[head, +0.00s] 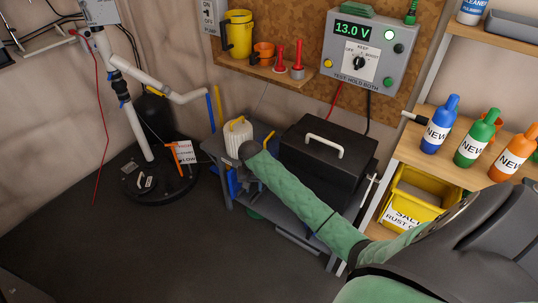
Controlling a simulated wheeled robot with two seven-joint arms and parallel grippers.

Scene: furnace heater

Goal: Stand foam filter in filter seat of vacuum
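I cannot make out a foam filter or a vacuum with a filter seat for certain. A white ribbed cylinder with a yellow top (238,137) stands on the grey cart (216,148), just behind my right wrist. My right arm in its green sleeve reaches in from the lower right. My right gripper (243,182) hangs below the dark wrist at the cart's left part, among blue and dark parts. It is small and partly hidden, so its fingers and any held thing are unclear. My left gripper is not in view.
A black case with a pale handle (324,146) stands on the cart. A round black pit cover with white pipes (150,185) is at left. Shelves with bottles (475,138) and a yellow bin (408,203) are at right. A control box (368,50) hangs behind. The floor at lower left is clear.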

